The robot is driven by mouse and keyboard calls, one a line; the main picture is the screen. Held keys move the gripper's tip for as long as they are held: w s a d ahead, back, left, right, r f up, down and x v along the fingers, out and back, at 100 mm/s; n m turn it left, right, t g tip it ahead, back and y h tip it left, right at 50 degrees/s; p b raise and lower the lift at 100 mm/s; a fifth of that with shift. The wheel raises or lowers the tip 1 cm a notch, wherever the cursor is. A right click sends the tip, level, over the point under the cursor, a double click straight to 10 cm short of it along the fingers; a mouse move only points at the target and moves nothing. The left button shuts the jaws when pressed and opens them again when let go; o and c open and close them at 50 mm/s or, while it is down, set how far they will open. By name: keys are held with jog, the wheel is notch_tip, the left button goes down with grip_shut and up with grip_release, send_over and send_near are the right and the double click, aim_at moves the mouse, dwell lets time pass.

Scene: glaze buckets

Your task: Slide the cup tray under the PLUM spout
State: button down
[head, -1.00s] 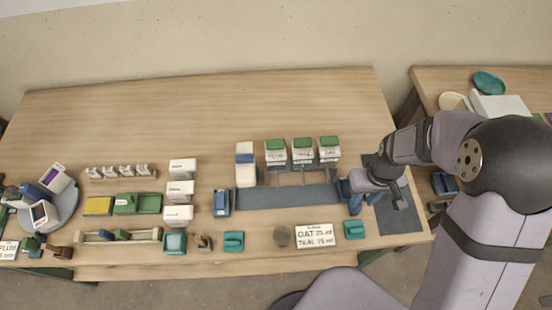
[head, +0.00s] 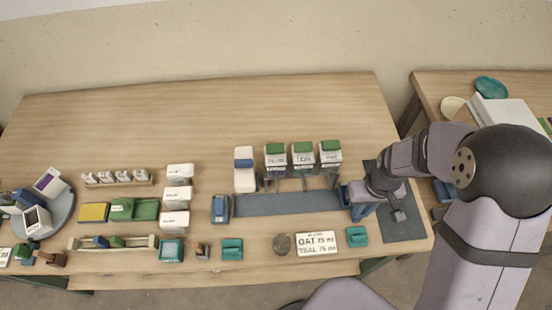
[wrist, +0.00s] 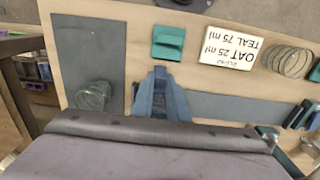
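Three buckets with green lids stand in a row above a dark grey track (head: 290,203). Their labels are too small to read surely; the left bucket (head: 275,155) may be the PLUM one. Thin spouts reach down below them. My gripper (head: 362,211) is low at the track's right end, beside the dark mat (head: 405,228). A clear ribbed cup (wrist: 93,96) stands on the mat.
A blue-grey box (head: 220,208) stands at the track's left end. In front are a card (head: 317,243) reading OAT 25 ml, TEAL 75 ml, a round ribbed item (head: 282,244) and teal blocks (head: 356,236). White boxes (head: 175,198) stand left. The bench's back is clear.

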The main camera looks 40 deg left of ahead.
jog(key=shift+s+a+p, duration=0.45)
jog(key=shift+s+a, duration=3.45)
jog(key=shift+s+a, duration=3.85)
jog(key=shift+a, duration=0.05)
jog(key=shift+s+a+p, duration=0.25)
jog(key=shift+s+p, duration=0.05)
jog(key=c, duration=1.8)
grip_release()
